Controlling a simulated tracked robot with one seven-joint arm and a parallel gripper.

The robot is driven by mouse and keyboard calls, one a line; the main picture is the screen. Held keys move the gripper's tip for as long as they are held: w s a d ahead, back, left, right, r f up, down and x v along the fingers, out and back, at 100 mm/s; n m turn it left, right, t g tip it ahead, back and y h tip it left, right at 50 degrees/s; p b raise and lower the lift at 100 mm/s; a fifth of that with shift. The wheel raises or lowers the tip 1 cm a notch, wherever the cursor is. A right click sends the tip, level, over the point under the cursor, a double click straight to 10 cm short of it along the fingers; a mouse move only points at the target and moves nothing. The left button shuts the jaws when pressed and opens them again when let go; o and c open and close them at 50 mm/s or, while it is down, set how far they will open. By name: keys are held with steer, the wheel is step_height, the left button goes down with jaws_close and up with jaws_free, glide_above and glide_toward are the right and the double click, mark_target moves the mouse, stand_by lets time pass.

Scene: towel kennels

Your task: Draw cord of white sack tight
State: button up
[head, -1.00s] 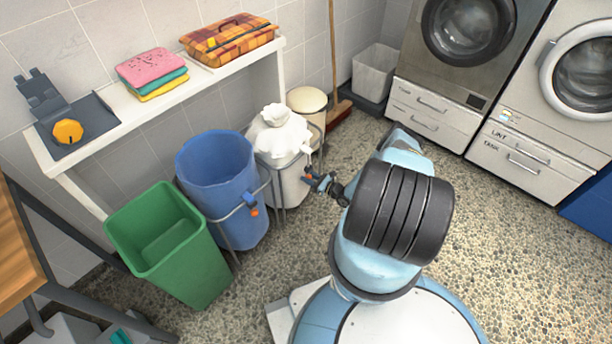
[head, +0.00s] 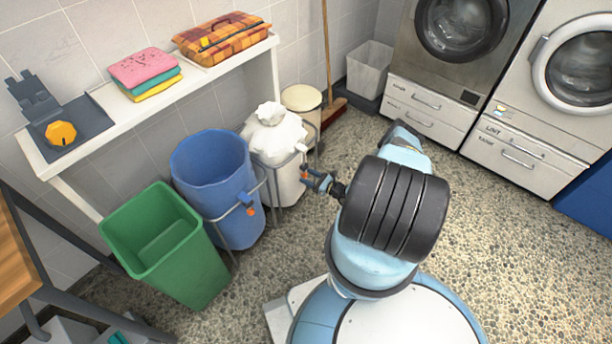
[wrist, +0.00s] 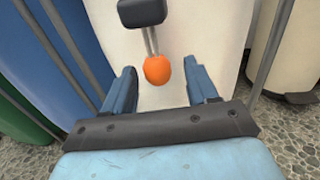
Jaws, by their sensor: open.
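The white sack (head: 277,138) hangs in a metal frame, its top bunched up. Its cord comes down the front to a dark toggle (wrist: 142,12) and ends in an orange ball (wrist: 157,70), seen close up in the wrist view. My gripper (wrist: 162,76) is open, one finger left and one right of the ball, with gaps on both sides. In the head view my gripper (head: 309,180) is at the sack's front right. How deep the ball sits between the fingers is unclear.
A blue sack (head: 212,175) with its own orange-ended cord stands left of the white one, then a green bin (head: 160,240). A cream-lidded bin (head: 303,100) is behind right. A shelf (head: 215,72) runs above along the wall. The floor to the right is open.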

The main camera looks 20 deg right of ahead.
steer(key=v, duration=1.1)
steer(key=shift+d, duration=0.1)
